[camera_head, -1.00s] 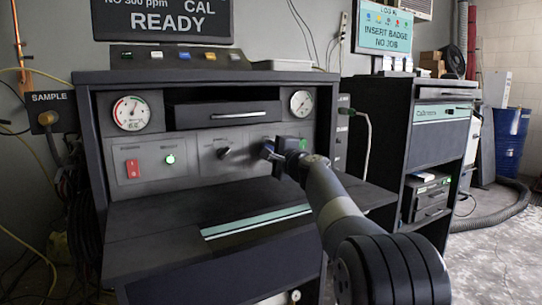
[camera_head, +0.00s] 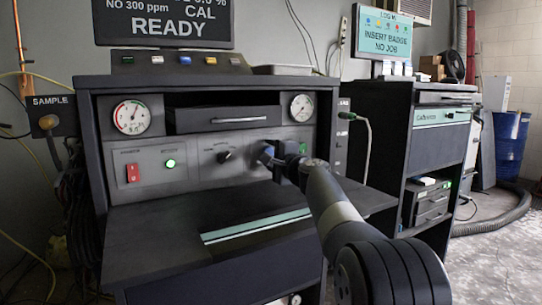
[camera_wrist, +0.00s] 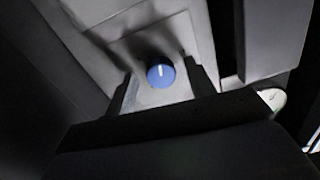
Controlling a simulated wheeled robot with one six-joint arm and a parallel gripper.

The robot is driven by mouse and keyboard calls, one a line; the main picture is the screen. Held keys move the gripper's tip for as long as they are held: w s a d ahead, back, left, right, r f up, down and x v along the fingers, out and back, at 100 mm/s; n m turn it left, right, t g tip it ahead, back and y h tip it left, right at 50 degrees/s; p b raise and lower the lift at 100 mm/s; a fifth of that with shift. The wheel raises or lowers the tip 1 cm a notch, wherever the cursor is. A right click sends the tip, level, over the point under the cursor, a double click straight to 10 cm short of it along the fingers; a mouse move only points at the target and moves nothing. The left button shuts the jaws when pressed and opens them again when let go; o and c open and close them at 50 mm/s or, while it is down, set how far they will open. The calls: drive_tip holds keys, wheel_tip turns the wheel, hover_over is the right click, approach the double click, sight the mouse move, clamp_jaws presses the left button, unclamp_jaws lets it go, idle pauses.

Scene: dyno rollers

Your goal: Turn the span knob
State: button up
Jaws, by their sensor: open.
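A blue knob (camera_wrist: 161,74) with a white pointer line shows in the wrist view, on a grey panel. The line points roughly up in that picture. My gripper (camera_head: 266,153) is open at the right part of the panel in the head view. In the wrist view its two dark fingers lie on either side of the knob, with gaps left and right. I cannot tell how deep the fingers reach over it. In the head view my gripper hides the knob. A dark knob (camera_head: 224,157) sits left of my gripper. The knob labels are too small to read.
The cabinet (camera_head: 200,83) has a shelf (camera_head: 150,225) below the panel, under my arm. A red switch (camera_head: 132,173) and a green light (camera_head: 170,163) sit at the panel's left. A drawer (camera_head: 222,119) is above. A second cabinet (camera_head: 378,95) stands at the right.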

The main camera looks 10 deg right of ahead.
drive_tip(key=shift+s, duration=0.15)
drive_tip(key=b+v, duration=0.1)
drive_tip(key=v, duration=0.9)
drive_tip(key=shift+s+d, duration=0.15)
drive_tip(key=shift+s, duration=0.1)
drive_tip(key=shift+w, duration=0.15)
drive_tip(key=p+x, duration=0.1)
drive_tip(key=x, duration=0.9)
drive_tip(key=shift+w, duration=0.25)
